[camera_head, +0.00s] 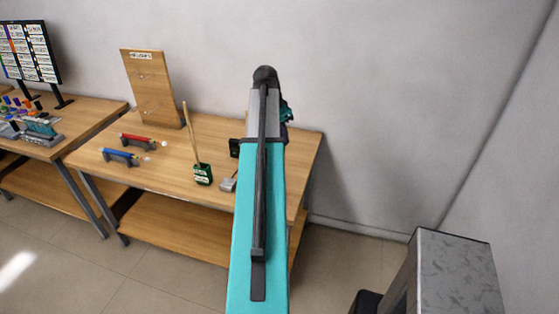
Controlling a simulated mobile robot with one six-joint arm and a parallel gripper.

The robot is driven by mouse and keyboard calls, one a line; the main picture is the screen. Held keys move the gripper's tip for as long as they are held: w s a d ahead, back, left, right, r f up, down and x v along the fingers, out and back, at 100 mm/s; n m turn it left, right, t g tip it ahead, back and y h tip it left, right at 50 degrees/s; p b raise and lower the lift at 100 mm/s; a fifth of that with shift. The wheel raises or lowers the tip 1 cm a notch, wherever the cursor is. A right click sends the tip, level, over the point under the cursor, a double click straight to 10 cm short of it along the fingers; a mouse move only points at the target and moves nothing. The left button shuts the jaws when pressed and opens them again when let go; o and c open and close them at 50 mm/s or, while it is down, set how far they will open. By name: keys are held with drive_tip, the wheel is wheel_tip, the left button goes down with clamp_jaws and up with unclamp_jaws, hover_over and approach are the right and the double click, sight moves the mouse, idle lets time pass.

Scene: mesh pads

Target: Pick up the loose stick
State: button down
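A thin light-wood stick (189,132) rises nearly upright, with a slight tilt, from the middle of the wooden workbench. Its lower end meets a small dark green block or holder (203,174) with pale markings; I cannot tell whether it sits in it or behind it. My teal arm reaches up the middle of the view, to the right of the stick and apart from it in the picture. My gripper is not visible; the arm hides what lies behind it.
On the workbench (172,177), a red tool (143,139) and a blue tool (120,154) rest on dark stands. A wooden board (152,88) stands behind. A small grey object (227,185) and a dark object (235,148) lie near my arm. Another table (95,107) stands left.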

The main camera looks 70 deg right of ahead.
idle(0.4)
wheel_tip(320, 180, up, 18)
drive_tip(key=b, duration=0.7)
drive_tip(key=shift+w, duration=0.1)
idle(0.8)
